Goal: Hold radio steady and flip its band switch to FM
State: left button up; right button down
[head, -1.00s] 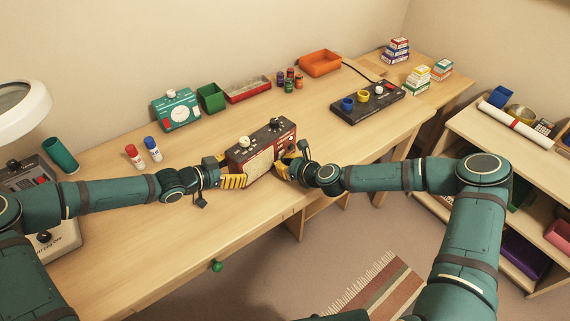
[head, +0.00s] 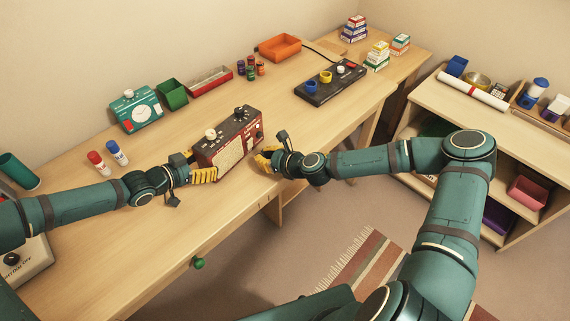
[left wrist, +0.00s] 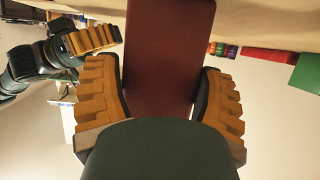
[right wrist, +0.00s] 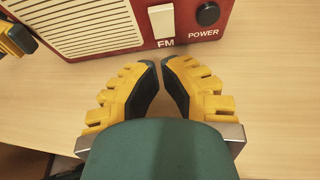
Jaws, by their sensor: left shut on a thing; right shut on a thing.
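The red radio (head: 226,146) with a pale speaker grille stands upright on the desk. My left gripper (head: 202,174) is shut on its left end; in the left wrist view the radio's narrow red side (left wrist: 168,50) is between the fingers. My right gripper (head: 266,158) is just in front of the radio's right part. In the right wrist view its fingertips (right wrist: 160,62) are almost together, with nothing seen between them, apart from the radio's front. The cream band switch (right wrist: 161,20) shows above the FM label, beside a black POWER knob (right wrist: 208,14).
A teal clock-like box (head: 137,110), a green bin (head: 172,94) and a red tray (head: 209,82) stand behind the radio. Two marker-like bottles (head: 117,153) are to its left. A black panel (head: 330,84) is at the right. Desk in front of the radio is clear.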

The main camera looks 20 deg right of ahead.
jog(key=f+v, duration=0.2)
jog(key=v, duration=0.7)
jog(key=shift+s+d, duration=0.4)
jog(key=shift+s, duration=0.1)
jog(key=shift+r, duration=0.1)
pick_arm(q)
jog(key=o, duration=1.2)
jog(key=shift+o, duration=0.2)
